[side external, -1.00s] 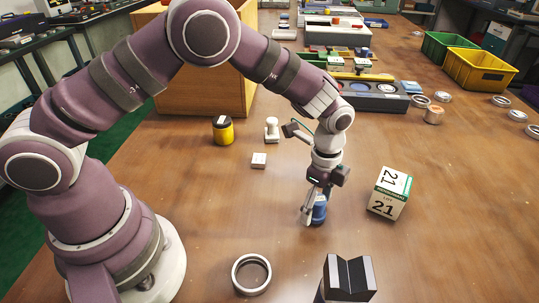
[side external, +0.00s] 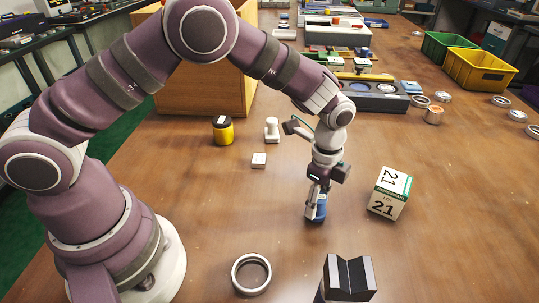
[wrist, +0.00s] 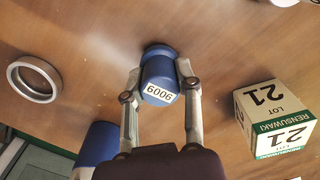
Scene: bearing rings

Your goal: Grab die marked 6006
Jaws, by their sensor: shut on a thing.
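A blue cylindrical die (wrist: 160,75) with a flared end stands in the middle of the wrist view. Its white label shows digits that read 6006 when turned upside down. My gripper (wrist: 160,88) is shut on it, with one finger along each side. In the side external view, the blue die (side external: 316,209) is partly hidden by my gripper (side external: 317,196). The die is at or very near the tabletop; I cannot tell whether it touches.
A white and green box marked 21 (side external: 390,193) stands to the right. A metal ring (side external: 251,274) and a dark notched block (side external: 348,278) are in front. A yellow jar (side external: 222,131) and small white block (side external: 259,160) lie behind left. Another blue object (wrist: 97,147) shows lower left.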

